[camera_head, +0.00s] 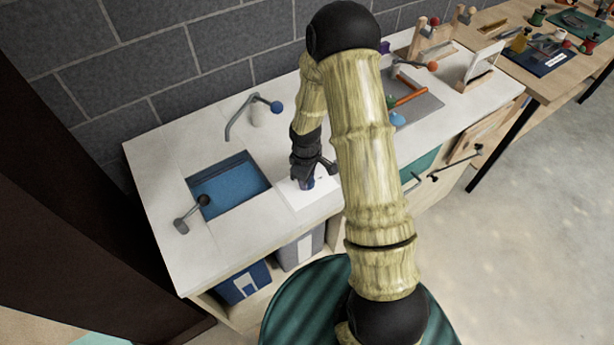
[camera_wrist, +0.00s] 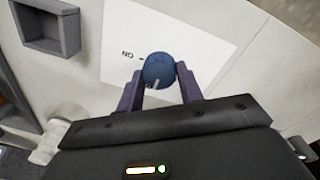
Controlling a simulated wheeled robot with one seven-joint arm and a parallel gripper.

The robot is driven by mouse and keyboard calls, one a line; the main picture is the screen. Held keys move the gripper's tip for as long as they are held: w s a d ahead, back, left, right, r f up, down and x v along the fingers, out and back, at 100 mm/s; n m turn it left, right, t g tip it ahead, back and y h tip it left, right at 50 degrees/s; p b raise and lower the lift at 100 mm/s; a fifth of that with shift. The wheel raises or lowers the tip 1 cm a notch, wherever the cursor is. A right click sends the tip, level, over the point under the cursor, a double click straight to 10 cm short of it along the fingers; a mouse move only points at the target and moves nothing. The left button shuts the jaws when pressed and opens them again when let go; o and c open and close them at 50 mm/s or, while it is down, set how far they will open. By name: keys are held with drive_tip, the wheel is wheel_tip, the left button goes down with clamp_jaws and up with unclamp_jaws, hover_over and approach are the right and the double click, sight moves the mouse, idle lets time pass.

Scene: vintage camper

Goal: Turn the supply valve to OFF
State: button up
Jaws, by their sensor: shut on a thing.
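The supply valve is a round dark blue knob (camera_wrist: 158,68) with a pale pointer line, set on a white label plate (camera_wrist: 205,45). The plate carries the word ON to one side of the knob with a short mark beside it; no OFF word can be read. The plate also shows on the counter in the head view (camera_head: 300,197). My gripper (camera_wrist: 160,80) is shut on the knob, one finger on each side. In the head view my gripper (camera_head: 312,181) points down at the plate and mostly hides the knob. The pointer line lies on the knob's side toward my gripper.
A blue sink basin (camera_head: 228,187) is left of the plate, with a faucet (camera_head: 240,116) behind and a lever (camera_head: 190,213) at its front left. A tool tray (camera_head: 418,108) and wooden racks stand to the right. Bins (camera_head: 243,284) sit under the counter.

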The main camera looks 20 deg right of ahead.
idle(0.3)
drive_tip(key=o, duration=1)
drive_tip(key=shift+r, duration=0.15)
drive_tip(key=r, duration=0.5)
drive_tip(key=r+b, duration=0.1)
drive_tip(key=r, duration=1.1)
drive_tip(key=shift+s+a+r, duration=0.1)
drive_tip(key=shift+s+a, duration=0.2)
drive_tip(key=shift+a, duration=0.05)
drive_tip(key=s+m, duration=0.3)
drive_tip(key=s, duration=0.1)
drive_tip(key=s+r+m+t, duration=0.1)
drive_tip(key=s+m, duration=0.2)
drive_tip(key=s, duration=0.2)
drive_tip(key=s+d+r+m+t, duration=0.1)
drive_tip(key=s+m, duration=0.3)
drive_tip(key=s, duration=0.1)
drive_tip(key=shift+r, duration=0.1)
